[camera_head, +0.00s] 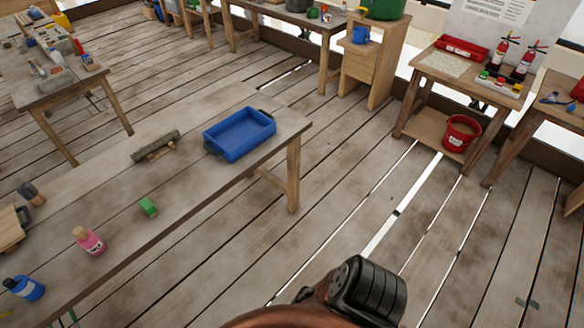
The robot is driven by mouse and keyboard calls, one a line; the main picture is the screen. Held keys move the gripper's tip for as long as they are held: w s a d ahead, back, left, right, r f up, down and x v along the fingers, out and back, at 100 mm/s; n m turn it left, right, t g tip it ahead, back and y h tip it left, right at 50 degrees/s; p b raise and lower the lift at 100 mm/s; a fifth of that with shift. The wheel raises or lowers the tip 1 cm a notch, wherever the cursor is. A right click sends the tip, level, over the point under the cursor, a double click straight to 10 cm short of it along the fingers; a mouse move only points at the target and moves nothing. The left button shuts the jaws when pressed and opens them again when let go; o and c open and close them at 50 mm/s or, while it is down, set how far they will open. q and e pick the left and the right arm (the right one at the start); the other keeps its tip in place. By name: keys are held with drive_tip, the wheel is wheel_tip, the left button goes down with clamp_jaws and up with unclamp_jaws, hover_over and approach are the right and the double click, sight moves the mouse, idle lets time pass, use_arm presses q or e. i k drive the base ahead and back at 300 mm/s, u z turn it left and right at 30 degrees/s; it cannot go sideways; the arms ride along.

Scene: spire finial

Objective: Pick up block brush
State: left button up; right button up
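A long grey-brown piece with a lighter wooden part under it (155,146) lies on the near wooden table, left of the blue tray. It looks like the block brush, but it is too small to be sure. A second dark-headed, brush-like item (31,193) lies at the table's left side, and I cannot tell its kind. Neither of my grippers shows in the head view. A copper and black part of my own body is at the bottom, well away from both items.
The blue tray (240,134) stands near the table's right end. Open plank floor lies right of the table. A wooden stand with fire extinguishers (504,50) is beyond.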

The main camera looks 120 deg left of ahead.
sight(148, 207)
drive_tip(key=u, duration=5.7)
drive_tip(key=k, duration=0.55)
drive_tip(key=u, duration=1)
drive_tip(key=i, duration=2)
drive_tip(key=z, duration=0.7)
